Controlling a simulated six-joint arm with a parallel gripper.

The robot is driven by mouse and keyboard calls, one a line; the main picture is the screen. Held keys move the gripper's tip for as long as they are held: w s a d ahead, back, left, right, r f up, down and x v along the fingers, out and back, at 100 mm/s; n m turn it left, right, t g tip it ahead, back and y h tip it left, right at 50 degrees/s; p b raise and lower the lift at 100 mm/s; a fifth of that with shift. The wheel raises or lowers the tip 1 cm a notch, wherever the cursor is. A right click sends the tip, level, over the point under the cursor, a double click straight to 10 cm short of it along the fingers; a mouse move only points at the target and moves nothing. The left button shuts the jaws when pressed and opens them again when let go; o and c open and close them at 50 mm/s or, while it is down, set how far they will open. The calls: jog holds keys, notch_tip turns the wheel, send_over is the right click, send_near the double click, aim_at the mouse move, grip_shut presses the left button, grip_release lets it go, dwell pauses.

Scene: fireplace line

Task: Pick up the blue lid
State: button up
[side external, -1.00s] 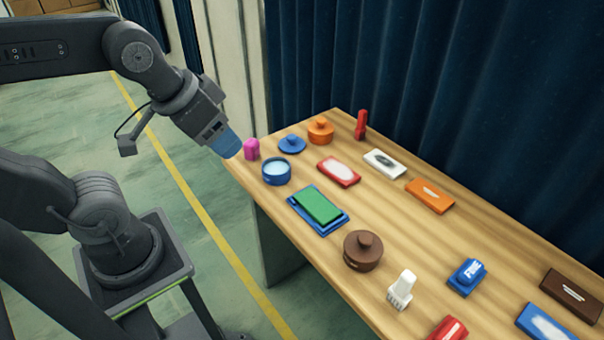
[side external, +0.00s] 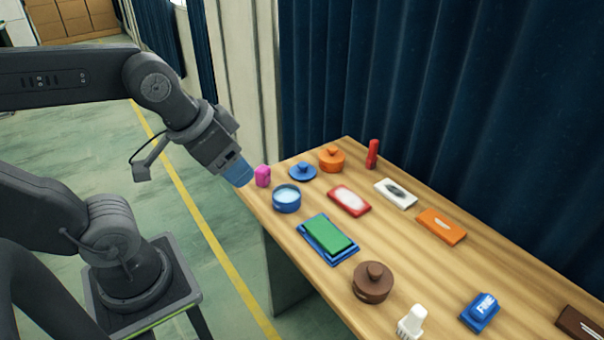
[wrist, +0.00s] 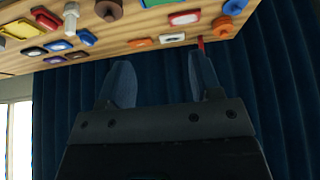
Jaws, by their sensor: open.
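The blue lid (side external: 303,172), a flat disc with a knob, lies on the wooden table near its far left end in the side view. It sits between the blue pot and the orange pot, and it also shows at the top of the wrist view (wrist: 235,6). My gripper (side external: 238,172) has blue fingers and is at the table's left edge, to the left of the lid and apart from it. In the wrist view my gripper (wrist: 161,73) has its two fingers spread with nothing held between them.
A pink object (side external: 263,176) stands between my gripper and the lid. The blue pot (side external: 286,199) is in front of the lid and the orange pot (side external: 331,160) behind it. A green-and-blue block (side external: 328,239) and a brown pot (side external: 373,283) are nearer. A dark blue curtain (side external: 450,110) hangs behind the table.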

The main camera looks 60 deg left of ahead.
dwell(0.3)
jog(key=o, duration=0.7)
jog(key=shift+c, duration=0.2)
jog(key=m+g+y, duration=0.4)
jog(key=m, duration=1.7)
send_over(303, 165)
jog(key=d, duration=0.2)
jog(key=f, duration=2.3)
jog(key=shift+s+d, duration=0.15)
jog(key=shift+s, duration=0.05)
jog(key=shift+a+x, duration=0.1)
jog(key=shift+x, duration=1.45)
jog(key=shift+a+x, duration=0.15)
jog(key=shift+x, duration=1.45)
